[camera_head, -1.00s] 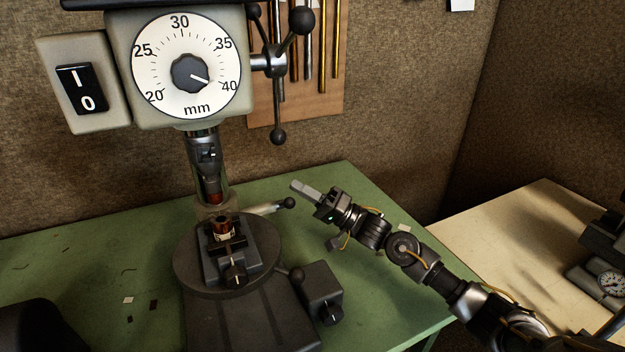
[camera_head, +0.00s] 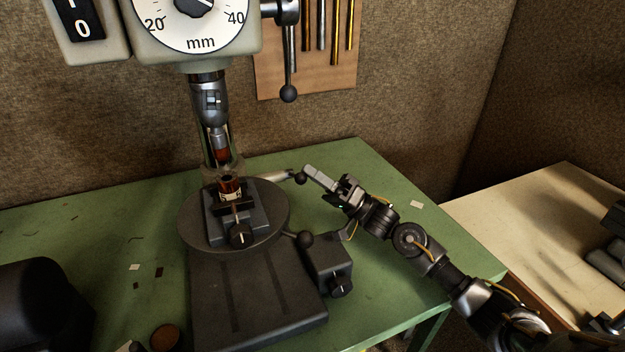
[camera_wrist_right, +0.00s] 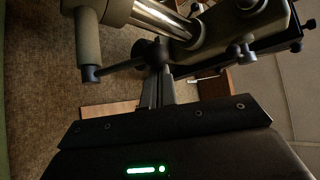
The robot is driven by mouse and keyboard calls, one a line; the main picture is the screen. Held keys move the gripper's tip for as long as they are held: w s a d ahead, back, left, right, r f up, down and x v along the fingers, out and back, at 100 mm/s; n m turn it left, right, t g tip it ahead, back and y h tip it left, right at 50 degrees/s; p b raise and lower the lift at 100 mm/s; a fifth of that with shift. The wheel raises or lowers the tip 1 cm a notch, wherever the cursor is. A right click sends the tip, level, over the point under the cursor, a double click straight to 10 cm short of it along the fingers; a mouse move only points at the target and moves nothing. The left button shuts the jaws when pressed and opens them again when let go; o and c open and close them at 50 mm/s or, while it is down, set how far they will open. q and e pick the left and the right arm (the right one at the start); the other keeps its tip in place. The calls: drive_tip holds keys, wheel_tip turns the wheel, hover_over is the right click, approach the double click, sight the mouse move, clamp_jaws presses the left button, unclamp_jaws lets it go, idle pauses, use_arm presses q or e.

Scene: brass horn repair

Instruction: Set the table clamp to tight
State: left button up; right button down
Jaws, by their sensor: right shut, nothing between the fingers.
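The drill press stands on the green bench with its round table (camera_head: 275,235). A pale lever, which looks like the table clamp (camera_head: 272,178), sticks out to the right behind the round table. It ends in a black ball knob (camera_head: 301,178). My right gripper (camera_head: 308,171) is shut and empty, its fingertips right at this knob. I cannot tell whether they touch it. In the right wrist view a black ball (camera_wrist_right: 157,53) shows beyond the finger ends (camera_wrist_right: 155,90). The clamp's collar is largely hidden behind the press. My left gripper is not in view.
A vise (camera_head: 238,222) on the round table holds a small copper-coloured part under the chuck (camera_head: 213,105). A second ball knob (camera_head: 305,239) and a dark box (camera_head: 330,272) sit right of the base. The green bench (camera_head: 395,200) is largely clear behind my right arm.

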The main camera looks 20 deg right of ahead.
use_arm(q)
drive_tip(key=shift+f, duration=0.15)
use_arm(e)
drive_tip(key=shift+s+f, duration=0.35)
drive_tip(key=shift+f, duration=0.2)
